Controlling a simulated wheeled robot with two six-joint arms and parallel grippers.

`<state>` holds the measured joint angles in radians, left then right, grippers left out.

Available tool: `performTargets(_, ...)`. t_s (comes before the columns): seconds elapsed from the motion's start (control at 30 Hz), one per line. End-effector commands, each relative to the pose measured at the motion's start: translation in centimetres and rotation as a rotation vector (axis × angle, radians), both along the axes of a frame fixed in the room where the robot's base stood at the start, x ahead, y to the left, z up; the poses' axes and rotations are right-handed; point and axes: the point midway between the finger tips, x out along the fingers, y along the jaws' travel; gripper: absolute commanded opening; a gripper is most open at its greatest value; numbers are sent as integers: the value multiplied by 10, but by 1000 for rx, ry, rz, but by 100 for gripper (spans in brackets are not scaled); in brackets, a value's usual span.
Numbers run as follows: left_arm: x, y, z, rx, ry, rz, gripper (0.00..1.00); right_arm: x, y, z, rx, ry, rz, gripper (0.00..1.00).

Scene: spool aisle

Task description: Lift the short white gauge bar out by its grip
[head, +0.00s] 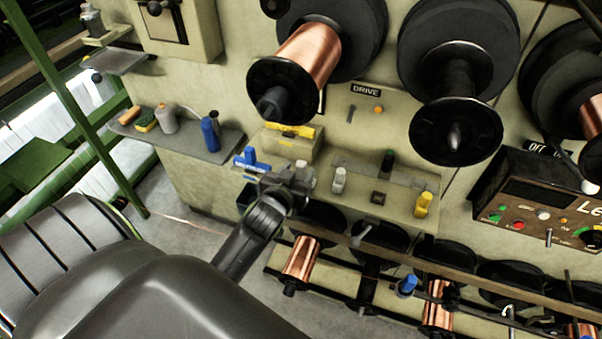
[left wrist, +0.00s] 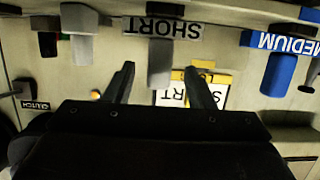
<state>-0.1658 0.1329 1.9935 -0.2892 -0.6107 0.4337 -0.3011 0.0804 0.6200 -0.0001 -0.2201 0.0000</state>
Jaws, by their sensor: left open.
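My left gripper (head: 287,181) is at the ledge below the drive panel in the head view. In the left wrist view it is open (left wrist: 159,70), with its dark fingers apart and empty. The short white gauge bar (left wrist: 175,29), marked SHORT, appears upside down there, and its pale grey grip (left wrist: 160,65) shows between the fingertips. Depth between grip and fingers is unclear. In the head view my gripper covers much of this bar (head: 304,171). My right gripper is not in view.
The blue MEDIUM bar (left wrist: 281,64) is beside the short bar; it also shows in the head view (head: 252,160). A yellow bar (head: 290,130) lies on a box behind. Copper spools (head: 300,259) hang below.

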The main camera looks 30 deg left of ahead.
Motion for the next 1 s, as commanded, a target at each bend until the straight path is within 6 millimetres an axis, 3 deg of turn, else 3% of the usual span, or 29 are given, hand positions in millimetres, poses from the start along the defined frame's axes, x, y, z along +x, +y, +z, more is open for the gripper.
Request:
performTargets(0.3,35,7,-11,2,0,-2,49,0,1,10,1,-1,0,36)
performTargets(0.67,41,9,-14,-1,1,-1,49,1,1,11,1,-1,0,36)
performTargets(1.0,41,9,-14,-1,1,-1,7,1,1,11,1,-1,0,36)
